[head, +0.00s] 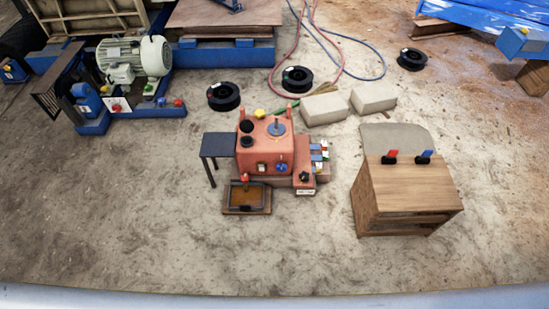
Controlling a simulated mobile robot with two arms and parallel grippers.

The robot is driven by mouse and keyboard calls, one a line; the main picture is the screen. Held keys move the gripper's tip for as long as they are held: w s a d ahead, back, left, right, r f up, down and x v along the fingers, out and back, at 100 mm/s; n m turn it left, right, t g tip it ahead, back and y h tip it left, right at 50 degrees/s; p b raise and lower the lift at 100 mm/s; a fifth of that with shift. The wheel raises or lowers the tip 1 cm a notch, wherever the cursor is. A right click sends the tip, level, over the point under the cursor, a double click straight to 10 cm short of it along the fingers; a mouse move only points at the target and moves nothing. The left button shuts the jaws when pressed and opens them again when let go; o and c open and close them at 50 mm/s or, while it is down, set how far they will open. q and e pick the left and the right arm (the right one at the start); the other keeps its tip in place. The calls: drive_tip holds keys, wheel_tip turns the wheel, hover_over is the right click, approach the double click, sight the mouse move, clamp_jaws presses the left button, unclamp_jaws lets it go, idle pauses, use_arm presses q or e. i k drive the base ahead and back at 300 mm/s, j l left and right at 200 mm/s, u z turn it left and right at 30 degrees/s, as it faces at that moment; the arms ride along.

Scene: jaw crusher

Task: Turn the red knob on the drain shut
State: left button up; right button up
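A salmon-red machine block (264,150) stands on the concrete floor in the middle of the head view. A small red knob (245,178) shows low on its front left, just above a shallow dark-framed tray (232,209) with brown contents. The knob is too small to tell which way it is turned. Neither of my grippers is in view.
A dark side table (218,145) stands left of the block. A wooden cabinet (410,185) with red and blue handles stands to the right. Black reels, pale blocks (324,108) and hoses lie behind. The floor in front is clear.

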sight(245, 177)
drive_tip(key=i+j+z, duration=0.4)
drive_tip(key=j, duration=0.2)
drive_tip(key=i+j+z, duration=0.2)
drive_tip(key=j, duration=0.15)
